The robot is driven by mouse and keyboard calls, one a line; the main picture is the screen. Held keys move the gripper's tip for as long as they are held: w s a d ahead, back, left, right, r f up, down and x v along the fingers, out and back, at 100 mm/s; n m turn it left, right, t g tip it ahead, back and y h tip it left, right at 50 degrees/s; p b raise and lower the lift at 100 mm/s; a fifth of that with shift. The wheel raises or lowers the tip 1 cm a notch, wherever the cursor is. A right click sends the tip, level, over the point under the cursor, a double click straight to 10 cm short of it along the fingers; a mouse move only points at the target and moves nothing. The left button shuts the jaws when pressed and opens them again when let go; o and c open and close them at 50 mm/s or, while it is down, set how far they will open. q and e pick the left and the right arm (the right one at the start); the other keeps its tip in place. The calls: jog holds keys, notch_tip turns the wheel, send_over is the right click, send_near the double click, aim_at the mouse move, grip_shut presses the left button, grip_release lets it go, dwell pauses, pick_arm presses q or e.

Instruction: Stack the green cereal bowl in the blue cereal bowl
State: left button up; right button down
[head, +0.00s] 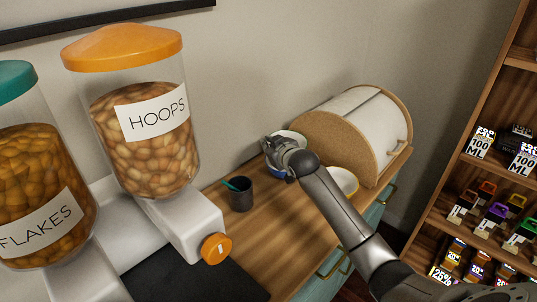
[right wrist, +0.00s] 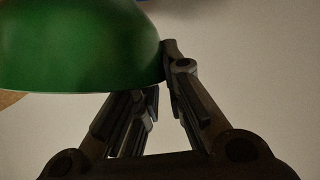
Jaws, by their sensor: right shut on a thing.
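The green cereal bowl (right wrist: 80,45) fills the upper left of the right wrist view. My right gripper (head: 272,144) is shut on its edge, and the fingers (right wrist: 162,78) meet the bowl's lower right side. In the head view a pale bowl interior (head: 291,135) shows just behind the gripper. The blue cereal bowl (head: 278,174) shows as a blue strip under the gripper, mostly hidden. A sliver of blue also shows at the top of the right wrist view. I cannot tell whether the bowls touch. My left gripper is not in view.
A yellow bowl (head: 343,180) stands right of my forearm on the wooden counter (head: 270,230). A bread bin (head: 350,125) is behind it. A dark cup (head: 240,196) with a teal stick stands left of the gripper. Cereal dispensers (head: 140,120) fill the left.

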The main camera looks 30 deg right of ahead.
jog(key=shift+w+f, duration=0.3)
notch_tip(320, 180, down, 3)
jog(key=shift+w+f+p, duration=0.1)
jog(key=shift+f+p, duration=0.1)
jog(key=shift+p, duration=0.25)
jog(key=c, duration=1.5)
grip_release()
jog(key=shift+o, duration=0.2)
jog(key=d+v, duration=0.1)
jog(key=v, duration=1.1)
jog(key=shift+a+b, duration=0.3)
jog(key=shift+a, duration=0.15)
